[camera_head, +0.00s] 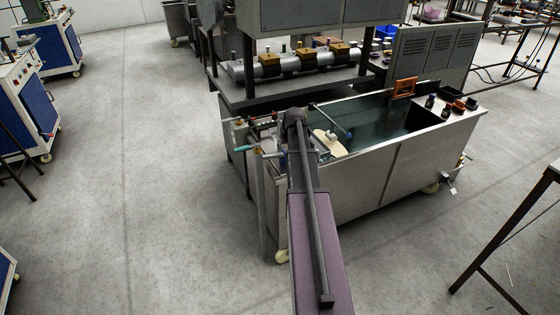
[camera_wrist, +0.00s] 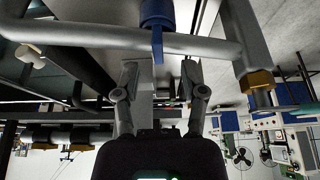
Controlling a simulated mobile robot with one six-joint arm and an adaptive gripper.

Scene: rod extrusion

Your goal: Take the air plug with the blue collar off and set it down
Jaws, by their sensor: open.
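In the wrist view my gripper (camera_wrist: 160,72) is open, its two fingers apart with nothing held between the tips. A blue part (camera_wrist: 157,13) with a narrow blue tongue sits on a grey pipe (camera_wrist: 100,37) at the top middle, beyond the fingertips and roughly in line with the gap. I cannot tell whether this blue part is the plug's collar. A brass fitting (camera_wrist: 258,82) is on a grey pipe end to the right. In the head view my arm covers the gripper, and the plug cannot be made out.
In the head view a metal water tank (camera_head: 380,125) stands beyond my arm, with a machine bench (camera_head: 290,85) behind it. Pipes and a teal handle (camera_head: 240,148) are at the tank's left end. A white piece (camera_head: 330,141) lies at the tank. Open floor (camera_head: 120,190) is left.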

